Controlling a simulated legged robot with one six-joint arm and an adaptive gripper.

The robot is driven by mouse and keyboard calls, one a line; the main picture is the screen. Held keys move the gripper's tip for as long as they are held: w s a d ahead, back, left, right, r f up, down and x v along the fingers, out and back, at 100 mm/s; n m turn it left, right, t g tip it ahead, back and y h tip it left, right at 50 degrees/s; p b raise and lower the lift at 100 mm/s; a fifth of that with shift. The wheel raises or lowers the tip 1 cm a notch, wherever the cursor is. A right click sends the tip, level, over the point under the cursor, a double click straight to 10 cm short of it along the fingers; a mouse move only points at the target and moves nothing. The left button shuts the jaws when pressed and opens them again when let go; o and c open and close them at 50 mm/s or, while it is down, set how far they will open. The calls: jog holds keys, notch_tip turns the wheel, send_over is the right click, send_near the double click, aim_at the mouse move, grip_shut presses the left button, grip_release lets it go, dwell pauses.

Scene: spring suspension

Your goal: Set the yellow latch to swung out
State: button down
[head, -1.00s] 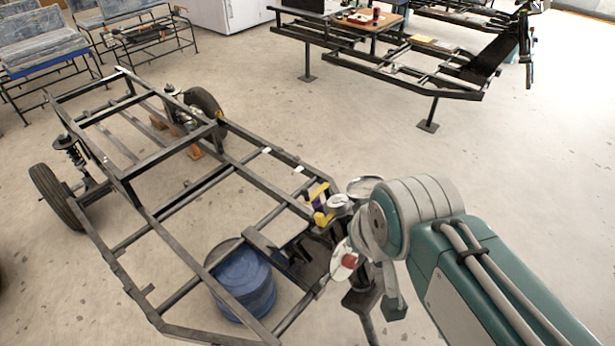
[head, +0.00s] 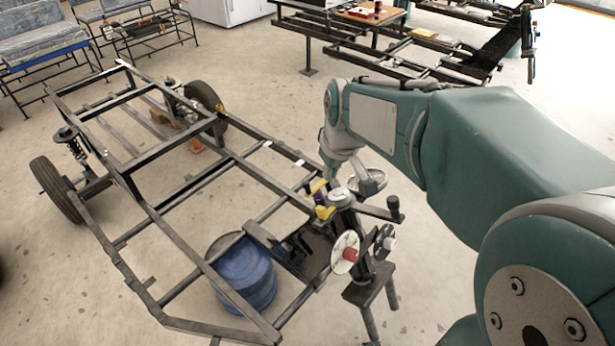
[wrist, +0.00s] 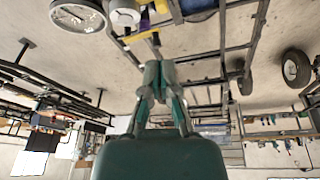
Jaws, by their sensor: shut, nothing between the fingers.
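The yellow latch (head: 322,211) is on the stand at the right front corner of the black frame in the head view. A second yellow part shows just above it, with a dark purple piece between them. In the wrist view, a yellow bar (wrist: 140,35) lies just beyond my fingertips; I cannot tell which yellow part it is. My gripper (wrist: 155,68) is shut and empty, its green fingers together. In the head view my gripper (head: 329,180) comes down beside the latch from behind; whether it touches is unclear.
A round dial (head: 366,182) sits right of the latch, and a disc with a red hub (head: 345,254) below it. The black stand (head: 370,288) holds them. A blue drum (head: 243,273) stands inside the frame (head: 180,205).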

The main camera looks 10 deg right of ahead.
jog(key=w+f+n, duration=0.1)
jog(key=w+f, duration=0.2)
jog(key=w, duration=0.2)
jog(key=shift+d+f+g, duration=0.3)
jog(key=shift+f, duration=0.1)
send_near(311, 192)
notch_tip(311, 192, down, 4)
jog(key=s, duration=0.2)
jog(key=w, duration=0.1)
jog(key=w+f, duration=0.2)
jog(key=shift+w+a+f, duration=0.1)
jog(key=shift+w+a, duration=0.05)
jog(key=shift+a, duration=0.15)
jog(key=shift+d, duration=0.15)
